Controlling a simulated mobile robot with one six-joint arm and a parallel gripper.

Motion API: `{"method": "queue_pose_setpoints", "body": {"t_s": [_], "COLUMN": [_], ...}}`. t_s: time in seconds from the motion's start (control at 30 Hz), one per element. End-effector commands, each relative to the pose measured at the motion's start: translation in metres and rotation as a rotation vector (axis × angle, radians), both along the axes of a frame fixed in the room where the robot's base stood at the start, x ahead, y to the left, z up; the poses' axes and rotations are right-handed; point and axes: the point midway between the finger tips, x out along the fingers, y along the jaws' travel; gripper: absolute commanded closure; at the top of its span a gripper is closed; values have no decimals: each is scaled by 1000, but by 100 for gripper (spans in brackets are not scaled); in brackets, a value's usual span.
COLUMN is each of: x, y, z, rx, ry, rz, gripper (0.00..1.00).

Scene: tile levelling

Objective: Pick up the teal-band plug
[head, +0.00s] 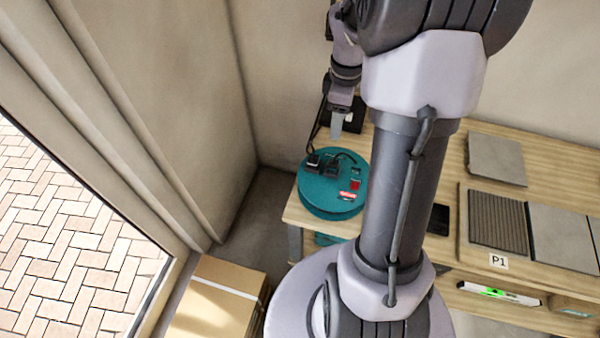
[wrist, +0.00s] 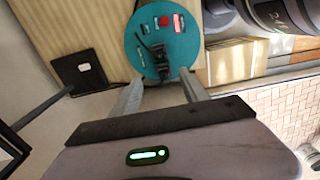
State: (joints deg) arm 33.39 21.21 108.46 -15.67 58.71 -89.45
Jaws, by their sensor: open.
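A round teal cable reel (head: 330,193) sits at the left end of the wooden workbench. Black plugs or sockets (head: 325,163) with a dark cable are on its top, beside a red switch. I cannot make out a teal band on any of them, so the teal-band plug cannot be singled out. In the wrist view the reel (wrist: 183,45) and its black fittings (wrist: 158,58) lie beyond the fingers. My gripper (head: 337,124) is open and apart from the reel, above its far side. Its two fingers also show in the wrist view (wrist: 160,88), with nothing between them.
A black square base (wrist: 78,70) with a pole stands near the reel. Grey tiles (head: 497,160) and a board marked P1 (head: 498,261) fill the bench's right part. A cardboard box (head: 213,300) is on the floor at left. The wall is close behind the reel.

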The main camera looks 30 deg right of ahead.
Motion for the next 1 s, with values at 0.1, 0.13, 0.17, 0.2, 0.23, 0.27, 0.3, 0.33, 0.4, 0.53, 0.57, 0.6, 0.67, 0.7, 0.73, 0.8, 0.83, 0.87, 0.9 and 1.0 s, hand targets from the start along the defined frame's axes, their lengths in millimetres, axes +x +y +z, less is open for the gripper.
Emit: {"method": "queue_pose_setpoints", "body": {"t_s": [0.1,0.13,0.17,0.2,0.23,0.27,0.3,0.33,0.4,0.53,0.57,0.6,0.67,0.7,0.73,0.8,0.83,0.87,0.9,1.0], "x": [-4,-3,-3,-3,-3,-3,-3,-3,-2,-2,-2,-2,-3,-3,-4,-4,-4,-4,-3,-3], "y": [0,0,0,0,0,0,0,0,0,0,0,0,0,0,0,0,0,0,0,0], "z": [-28,-38,-48,-61,-70,-80,-90,-98,-111,-122,-125,-129,-138,-147,-154,-169,-173,-175,-175,-173], "rx": [3,3,3,3,3,3,2,2,2,2,2,2,2,2,2,2,2,1,0,0], "ry": [7,6,7,6,6,7,5,6,4,3,3,3,3,4,4,4,4,3,1,1], "rz": [4,5,5,5,4,4,5,4,4,3,3,3,3,3,3,4,4,4,3,3], "gripper": [47,47,47,47,47,47,47,47,47,47,47,47,47,47,47,47,47,47,47,47]}}
